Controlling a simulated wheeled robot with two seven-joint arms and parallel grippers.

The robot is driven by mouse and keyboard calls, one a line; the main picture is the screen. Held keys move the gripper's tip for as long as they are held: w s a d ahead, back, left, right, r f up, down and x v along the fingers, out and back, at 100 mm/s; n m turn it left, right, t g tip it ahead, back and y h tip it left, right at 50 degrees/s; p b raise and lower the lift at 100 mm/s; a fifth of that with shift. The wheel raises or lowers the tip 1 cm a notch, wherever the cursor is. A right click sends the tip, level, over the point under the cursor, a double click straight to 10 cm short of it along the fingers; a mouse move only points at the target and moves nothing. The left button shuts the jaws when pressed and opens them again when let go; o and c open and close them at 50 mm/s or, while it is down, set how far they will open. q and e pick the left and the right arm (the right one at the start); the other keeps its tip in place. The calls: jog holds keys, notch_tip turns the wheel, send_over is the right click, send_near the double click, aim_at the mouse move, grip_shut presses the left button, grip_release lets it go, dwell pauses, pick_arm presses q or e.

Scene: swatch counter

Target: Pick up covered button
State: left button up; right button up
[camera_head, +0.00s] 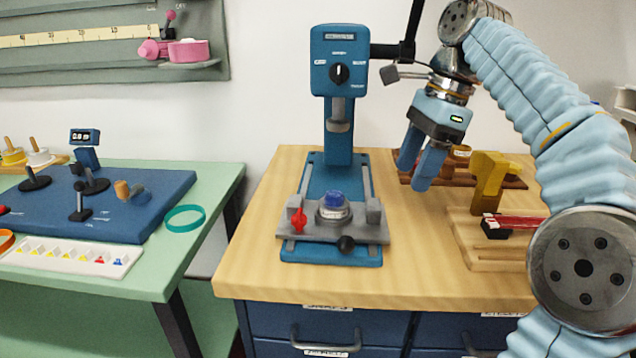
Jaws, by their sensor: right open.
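A round button with a blue top (334,201) sits in a metallic holder on the grey plate (370,233) of a blue press (338,120). It lies below the press's ram, with a gap between them. My right gripper (412,178) is to the right of the press, above the wooden table. Its blue fingers point down and are apart with nothing between them. It is higher than the button and does not touch it. My left gripper is not in view.
A yellow tool (488,178) stands on a wooden board at right. A green table (150,285) with several small items is at left. The wooden table's front left is clear.

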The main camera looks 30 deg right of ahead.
aim_at(335, 194)
jog(key=w+a, duration=0.1)
jog(key=a, duration=0.4)
jog(key=w+a, duration=0.1)
jog(key=a, duration=0.1)
jog(key=shift+w+a, duration=0.3)
jog(key=shift+w, duration=0.05)
jog(key=shift+w+a, duration=0.2)
jog(key=shift+a, duration=0.35)
jog(key=shift+w+a, duration=0.2)
jog(key=shift+a, duration=0.35)
jog(key=shift+w+a+f, duration=0.25)
jog(key=shift+a+f, duration=0.45)
jog(key=shift+f, duration=0.15)
jog(key=shift+a+f, duration=0.15)
jog(key=shift+f, duration=0.45)
grip_shut()
